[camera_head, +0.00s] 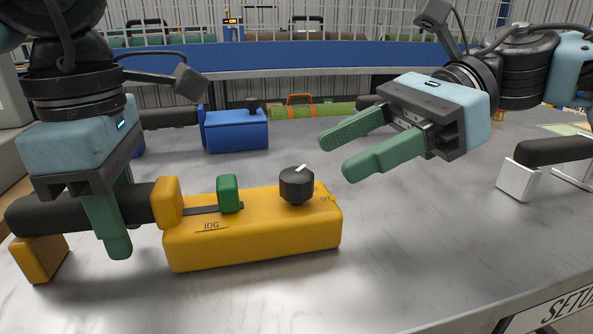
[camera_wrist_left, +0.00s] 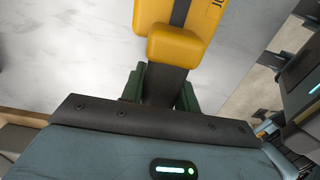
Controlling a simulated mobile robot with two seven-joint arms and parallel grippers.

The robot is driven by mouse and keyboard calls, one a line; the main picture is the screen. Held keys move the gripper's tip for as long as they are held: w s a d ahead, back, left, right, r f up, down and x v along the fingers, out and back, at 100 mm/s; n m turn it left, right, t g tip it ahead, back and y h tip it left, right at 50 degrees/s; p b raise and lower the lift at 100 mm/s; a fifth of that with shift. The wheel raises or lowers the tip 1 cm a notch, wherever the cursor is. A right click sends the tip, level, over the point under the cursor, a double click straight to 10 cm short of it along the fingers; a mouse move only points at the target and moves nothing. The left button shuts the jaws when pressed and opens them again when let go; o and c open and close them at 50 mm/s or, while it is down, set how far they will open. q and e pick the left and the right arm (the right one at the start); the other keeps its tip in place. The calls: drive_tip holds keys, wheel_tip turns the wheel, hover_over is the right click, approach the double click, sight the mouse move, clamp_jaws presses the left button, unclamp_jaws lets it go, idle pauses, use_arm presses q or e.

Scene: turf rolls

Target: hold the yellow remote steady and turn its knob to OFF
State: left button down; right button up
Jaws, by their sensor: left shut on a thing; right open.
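The yellow remote (camera_head: 255,250) lies on the grey table, with a green slider or button (camera_head: 228,193) and a "JOG" label on top. Its black knob (camera_head: 297,187) has a white pointer tilted to the upper right. Small lettering beside the knob, to the right, is hard to read. My left gripper (camera_head: 116,215) is shut on the remote's black handle (camera_head: 40,213); the left wrist view shows the fingers either side of that handle (camera_wrist_left: 163,84). My right gripper (camera_head: 337,155) is open and empty, above and to the right of the knob, apart from it.
A blue device (camera_head: 236,130) with a black handle and knob stands behind. A white-bracketed black handle (camera_head: 553,151) is at the right. A green roll with an orange frame (camera_head: 300,106) lies farther back.

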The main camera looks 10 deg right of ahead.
sight(303, 171)
drive_tip(key=x, duration=0.6)
drive_tip(key=shift+a+f, duration=0.15)
drive_tip(key=shift+a, duration=0.15)
drive_tip(key=shift+c, duration=0.3)
drive_tip(key=c, duration=0.9)
